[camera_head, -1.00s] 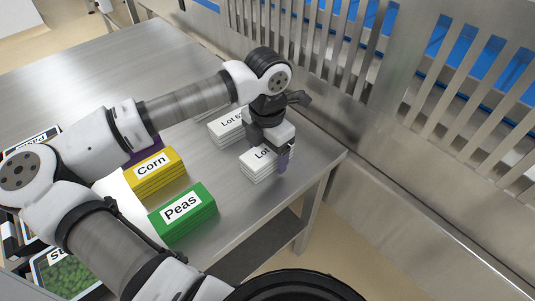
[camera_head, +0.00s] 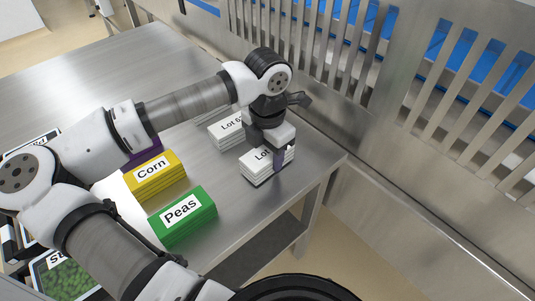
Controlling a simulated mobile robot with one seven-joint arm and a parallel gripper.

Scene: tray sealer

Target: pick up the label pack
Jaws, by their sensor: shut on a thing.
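A white label pack (camera_head: 259,168), its top reading "Lot" with the rest covered, is near the right end of the steel table. My gripper (camera_head: 270,153) points down over it and is shut on it. One dark finger shows against its near right side; the other finger is hidden. A thin dark line shows under the pack, and it seems just clear of the table. A second white pack (camera_head: 222,134), also marked "Lot", lies behind it to the left.
A yellow "Corn" pack (camera_head: 158,182), a green "Peas" pack (camera_head: 185,222) and a partly hidden purple pack (camera_head: 143,153) lie to the left on the table (camera_head: 240,215). A slatted metal guard (camera_head: 345,50) stands along the back. Filled trays (camera_head: 65,280) are at lower left.

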